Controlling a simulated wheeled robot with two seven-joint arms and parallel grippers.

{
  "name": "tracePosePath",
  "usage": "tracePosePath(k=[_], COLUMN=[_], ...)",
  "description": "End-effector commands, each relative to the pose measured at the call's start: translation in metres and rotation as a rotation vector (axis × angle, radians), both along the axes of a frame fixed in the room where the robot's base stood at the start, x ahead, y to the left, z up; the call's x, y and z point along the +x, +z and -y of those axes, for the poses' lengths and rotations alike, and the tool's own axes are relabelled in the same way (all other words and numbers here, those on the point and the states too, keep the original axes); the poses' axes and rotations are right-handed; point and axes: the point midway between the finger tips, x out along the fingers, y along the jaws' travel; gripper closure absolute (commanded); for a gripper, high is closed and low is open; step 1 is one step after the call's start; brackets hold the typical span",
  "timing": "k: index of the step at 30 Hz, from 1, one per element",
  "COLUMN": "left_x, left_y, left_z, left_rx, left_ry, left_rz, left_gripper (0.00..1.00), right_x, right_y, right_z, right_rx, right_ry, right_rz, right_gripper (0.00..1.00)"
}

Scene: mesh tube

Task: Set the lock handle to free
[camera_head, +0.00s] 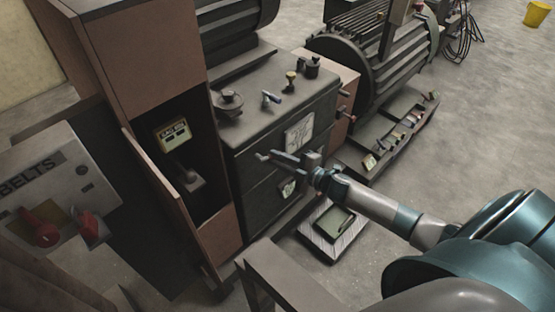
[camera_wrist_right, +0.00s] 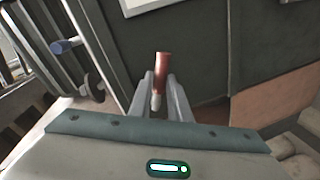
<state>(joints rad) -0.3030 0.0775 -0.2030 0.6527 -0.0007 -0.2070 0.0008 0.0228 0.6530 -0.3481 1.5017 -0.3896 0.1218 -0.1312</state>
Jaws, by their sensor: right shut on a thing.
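A small handle with a reddish-brown grip and a pale lower end (camera_wrist_right: 162,72) stands between the fingers in the right wrist view. I take it to be the lock handle. My right gripper (camera_wrist_right: 160,92) is shut on its pale lower part, and the reddish end sticks out beyond the fingertips. In the head view my right gripper (camera_head: 284,158) reaches from the right to the front of the dark machine box (camera_head: 255,195). The handle is small and mostly hidden by the gripper there, so its setting cannot be read. My left gripper is not in view.
A brown cabinet (camera_head: 140,60) with an open door (camera_head: 165,205) stands left of the box. A "BELTS" panel with red knobs (camera_head: 45,235) is at far left. Small knobs and levers (camera_head: 270,97) rise from the box top. Grey floor (camera_head: 470,130) is free at right.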

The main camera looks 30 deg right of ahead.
Motion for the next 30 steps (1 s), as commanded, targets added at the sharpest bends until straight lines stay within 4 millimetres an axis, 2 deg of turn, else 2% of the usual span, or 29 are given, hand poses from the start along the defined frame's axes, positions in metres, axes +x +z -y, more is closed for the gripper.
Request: tracePosePath(k=[12, 13, 15, 30], left_x=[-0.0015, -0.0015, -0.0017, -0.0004], left_y=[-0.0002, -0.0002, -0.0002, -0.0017], left_z=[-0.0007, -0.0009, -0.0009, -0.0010], left_rx=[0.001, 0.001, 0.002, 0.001], left_ry=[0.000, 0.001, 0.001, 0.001], left_rz=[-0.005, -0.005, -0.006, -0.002], left_gripper=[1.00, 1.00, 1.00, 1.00], right_x=[-0.0006, -0.0006, -0.0004, -0.0068], right_y=[-0.0006, -0.0006, -0.0005, 0.0003], right_z=[-0.0003, -0.0003, -0.0003, 0.0025], right_rx=[-0.008, -0.008, -0.008, -0.007], right_ry=[0.001, 0.001, 0.001, 0.000], right_rz=[0.001, 0.001, 0.001, 0.001], right_gripper=[1.00, 0.76, 0.64, 0.64])
